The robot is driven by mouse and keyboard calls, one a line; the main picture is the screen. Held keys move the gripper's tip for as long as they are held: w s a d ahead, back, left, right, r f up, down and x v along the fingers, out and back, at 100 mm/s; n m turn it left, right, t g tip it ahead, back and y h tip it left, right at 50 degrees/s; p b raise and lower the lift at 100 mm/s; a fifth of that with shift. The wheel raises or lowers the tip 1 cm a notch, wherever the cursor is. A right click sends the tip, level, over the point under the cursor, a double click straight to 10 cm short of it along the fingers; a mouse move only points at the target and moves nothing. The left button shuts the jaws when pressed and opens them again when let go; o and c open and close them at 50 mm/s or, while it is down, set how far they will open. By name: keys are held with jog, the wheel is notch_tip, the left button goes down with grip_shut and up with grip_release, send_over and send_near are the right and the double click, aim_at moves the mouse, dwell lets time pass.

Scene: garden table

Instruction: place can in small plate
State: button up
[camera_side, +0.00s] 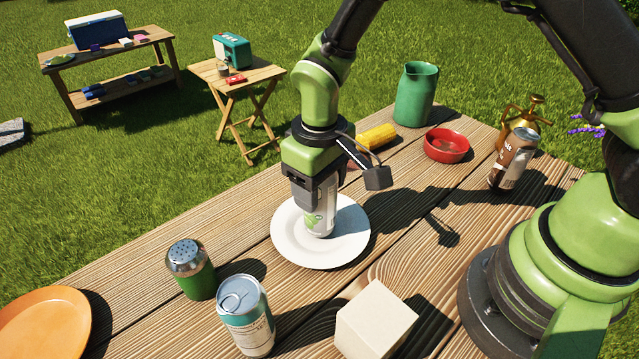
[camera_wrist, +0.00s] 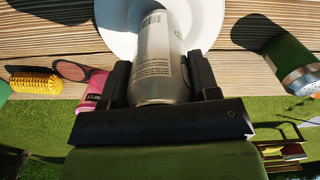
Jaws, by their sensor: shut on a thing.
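A white and green can (camera_side: 321,212) is upright in my gripper (camera_side: 313,200), over the small white plate (camera_side: 349,243). The can's lower end is at the plate's middle; I cannot tell whether it touches the plate. In the wrist view, the silvery side of the can (camera_wrist: 160,55) shows between the two black fingers of my gripper (camera_wrist: 160,80), which are shut on it. The white plate (camera_wrist: 118,35) shows behind it. The can's upper part is hidden by the gripper in the side view.
A shaker (camera_side: 191,270), a second can (camera_side: 245,314) and a pale block (camera_side: 375,322) stand in front. An orange plate (camera_side: 42,325) is at the left. A red bowl (camera_side: 446,146), green pitcher (camera_side: 415,95), brown can (camera_side: 512,160) and yellow corn (camera_side: 377,136) lie farther back.

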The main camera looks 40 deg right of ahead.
jog(key=shift+f, duration=0.15)
jog(key=o, duration=1.2)
jog(key=shift+f, duration=0.1)
jog(key=shift+c, duration=0.2)
